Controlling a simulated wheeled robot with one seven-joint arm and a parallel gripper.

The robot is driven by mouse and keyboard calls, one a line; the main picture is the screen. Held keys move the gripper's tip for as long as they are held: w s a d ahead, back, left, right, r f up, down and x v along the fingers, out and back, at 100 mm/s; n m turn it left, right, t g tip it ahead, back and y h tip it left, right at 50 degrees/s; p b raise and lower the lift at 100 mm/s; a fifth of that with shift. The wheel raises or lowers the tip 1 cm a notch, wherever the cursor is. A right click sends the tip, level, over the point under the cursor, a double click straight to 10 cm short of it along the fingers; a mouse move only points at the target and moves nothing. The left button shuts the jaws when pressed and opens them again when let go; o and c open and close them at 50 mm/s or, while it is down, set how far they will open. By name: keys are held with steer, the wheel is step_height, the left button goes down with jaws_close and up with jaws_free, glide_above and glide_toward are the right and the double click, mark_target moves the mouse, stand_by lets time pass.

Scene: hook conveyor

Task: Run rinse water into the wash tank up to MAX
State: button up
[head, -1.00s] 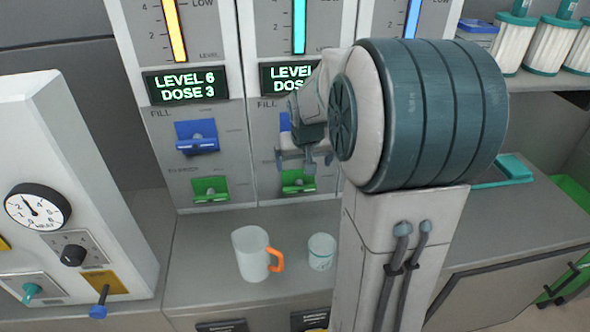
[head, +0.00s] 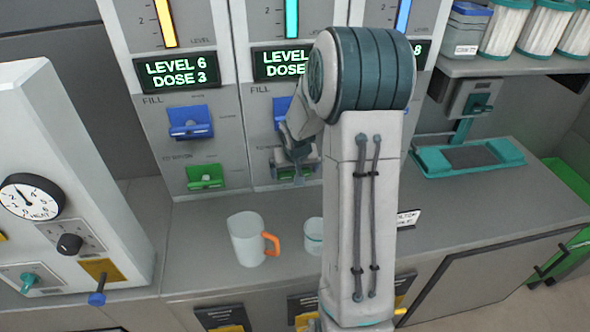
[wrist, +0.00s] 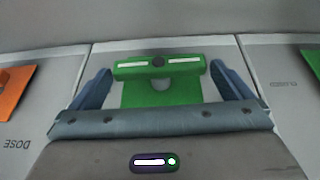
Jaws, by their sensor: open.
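My gripper (head: 297,172) is open in front of the middle dispenser column, at its lower green lever (head: 282,176), which it partly covers. In the wrist view the blue fingers of my gripper (wrist: 160,85) stand apart on either side of a green lever (wrist: 160,92), with nothing clearly clamped. The middle column has a teal level bar (head: 292,18) and a display (head: 270,64) partly hidden by my arm. The left column has a yellow bar (head: 165,22) and a display reading LEVEL 6, DOSE 3 (head: 178,72). I cannot identify a wash tank or a MAX mark.
A white mug (head: 246,240) with an orange handle and a small cup (head: 313,236) stand on the counter below. A panel with a gauge (head: 31,197) and knobs is at the left. Filter jars (head: 513,28) stand on a shelf at the right, above a teal-framed tray (head: 470,158).

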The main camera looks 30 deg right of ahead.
steer(key=shift+f, duration=0.1)
steer(key=c, duration=0.7)
steer(key=b, duration=0.3)
steer(key=shift+a+f+h, duration=0.1)
steer(key=shift+f+h, duration=0.2)
steer(key=shift+f, duration=0.05)
steer(key=shift+w+b, duration=0.1)
steer(key=shift+b, duration=0.55)
steer(key=h+b, duration=0.1)
steer(key=b, duration=0.2)
steer(key=h+b, duration=0.1)
steer(key=b, duration=0.2)
steer(key=shift+a+n+g, duration=0.25)
steer(key=shift+n+g, duration=0.05)
steer(key=shift+n, duration=0.1)
steer(key=shift+a+f+h+b, duration=0.1)
steer(key=shift+h+b, duration=0.3)
steer(key=shift+b, duration=0.8)
steer(key=shift+h+b, duration=0.5)
steer(key=shift+b, duration=0.35)
steer(key=shift+r+g, duration=0.2)
steer(key=shift+g, duration=0.1)
steer(key=shift+r, duration=0.1)
